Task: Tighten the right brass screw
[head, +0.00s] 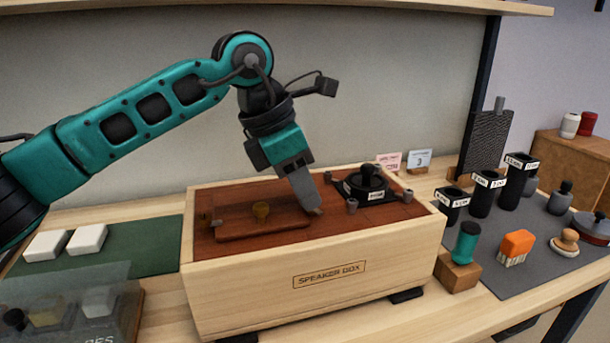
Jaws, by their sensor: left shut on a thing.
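The light wooden speaker box (224,291) stands on the bench, its top a reddish-brown board. A small grey piece (216,223) sits at the panel's left end. My right gripper is not in view.
A black round-topped part (370,182) with grey posts stands on the box's right side. White blocks (87,239) lie on a green mat (150,254) at left.

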